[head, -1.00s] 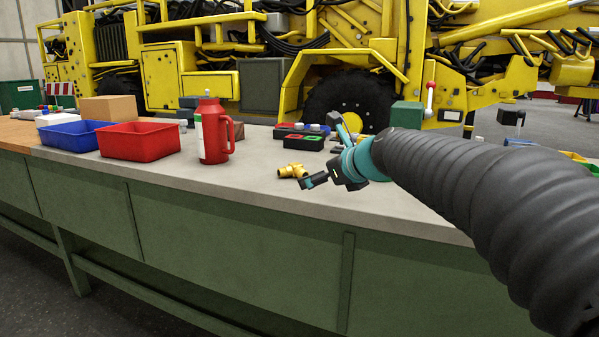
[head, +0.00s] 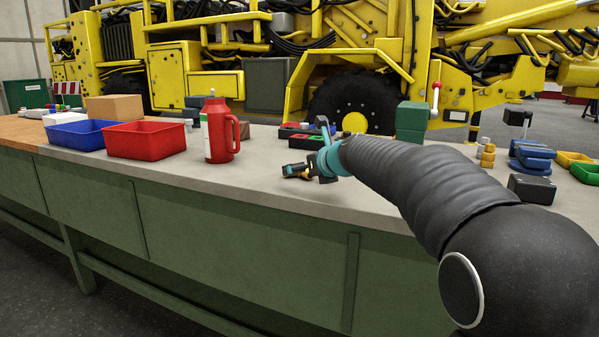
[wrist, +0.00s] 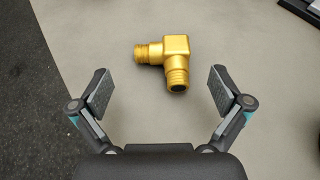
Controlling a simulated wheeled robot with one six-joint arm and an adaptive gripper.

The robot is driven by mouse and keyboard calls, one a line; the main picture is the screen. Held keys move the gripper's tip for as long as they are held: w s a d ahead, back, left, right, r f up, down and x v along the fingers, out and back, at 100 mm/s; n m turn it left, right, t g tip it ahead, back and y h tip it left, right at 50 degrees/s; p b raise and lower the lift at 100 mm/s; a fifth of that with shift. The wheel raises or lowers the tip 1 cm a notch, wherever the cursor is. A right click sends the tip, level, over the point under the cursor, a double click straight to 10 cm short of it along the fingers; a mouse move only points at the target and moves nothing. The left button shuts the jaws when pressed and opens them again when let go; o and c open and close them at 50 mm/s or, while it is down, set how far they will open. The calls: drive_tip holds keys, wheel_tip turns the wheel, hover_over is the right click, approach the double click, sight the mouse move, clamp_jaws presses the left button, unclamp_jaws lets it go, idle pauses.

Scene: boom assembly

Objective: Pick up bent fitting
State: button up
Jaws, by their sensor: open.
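The bent fitting (wrist: 175,52) is a gold, L-shaped piece with two threaded ends, lying on the grey bench top (wrist: 262,120). In the wrist view it sits at the upper middle, a little ahead of the space between my fingertips. My gripper (wrist: 162,90) is open and empty, with one finger pad on each side. In the head view my gripper (head: 299,172) is low over the bench and hides most of the fitting; only small gold parts show there.
A red jug (head: 220,130) stands left of my gripper, with a red bin (head: 145,148) and a blue bin (head: 75,142) farther left. Black trays (head: 305,140) lie behind. The bench's front edge is close. Blue parts (head: 532,158) sit to the right.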

sight(298, 178)
drive_tip(key=shift+x, duration=2.25)
drive_tip(key=shift+w+r, duration=0.1)
drive_tip(key=shift+r, duration=0.1)
drive_tip(key=c, duration=1.4)
